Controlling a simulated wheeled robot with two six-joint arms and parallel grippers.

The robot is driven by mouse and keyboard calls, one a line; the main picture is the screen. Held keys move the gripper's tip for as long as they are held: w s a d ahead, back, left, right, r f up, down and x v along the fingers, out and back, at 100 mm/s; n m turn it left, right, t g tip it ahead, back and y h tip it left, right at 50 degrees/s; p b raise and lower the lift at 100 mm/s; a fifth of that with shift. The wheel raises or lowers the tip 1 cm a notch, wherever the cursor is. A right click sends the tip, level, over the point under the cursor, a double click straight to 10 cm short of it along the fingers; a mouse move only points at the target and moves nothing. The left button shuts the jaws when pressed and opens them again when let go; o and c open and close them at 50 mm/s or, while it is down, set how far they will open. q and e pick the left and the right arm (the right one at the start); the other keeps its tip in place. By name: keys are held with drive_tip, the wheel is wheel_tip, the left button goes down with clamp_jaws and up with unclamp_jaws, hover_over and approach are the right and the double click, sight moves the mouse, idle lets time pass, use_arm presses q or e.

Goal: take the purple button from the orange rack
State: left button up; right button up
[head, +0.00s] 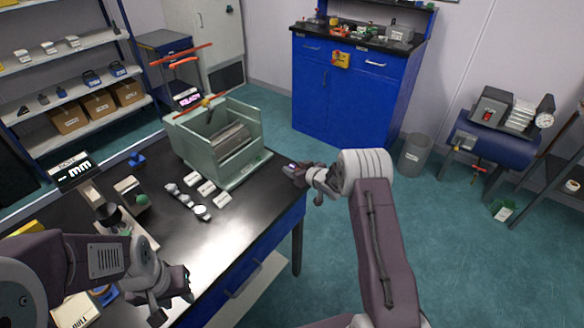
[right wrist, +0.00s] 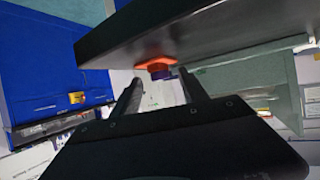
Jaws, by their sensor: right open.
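The purple button (right wrist: 160,75) shows in the right wrist view, against the small orange rack (right wrist: 148,65) at the edge of the dark tabletop, which appears overhead in that view. My right gripper (right wrist: 160,84) is open. Its two fingers point toward the button, one on each side of it in the picture, with a gap that looks empty. In the head view my right gripper (head: 294,172) is at the table's right corner and hides most of the rack. My left gripper (head: 172,296) is over the table's front; its finger gap is unclear.
The black table (head: 235,210) holds a green-grey open box machine (head: 245,165), several white labels and small parts. A blue cabinet (head: 335,95) stands behind, with a grey bin (head: 413,155) beside it.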

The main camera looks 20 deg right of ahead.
drive_tip(key=shift+s+r, duration=0.15)
drive_tip(key=c, duration=0.7)
clamp_jaws()
drive_tip(key=shift+r, duration=0.1)
drive_tip(key=shift+r, duration=0.35)
wheel_tip(320, 180, up, 3)
drive_tip(key=shift+f, duration=0.1)
drive_tip(key=s+d+r, duration=0.7)
drive_tip(key=s, duration=0.2)
drive_tip(key=shift+s+p, duration=0.15)
drive_tip(key=shift+p, duration=0.25)
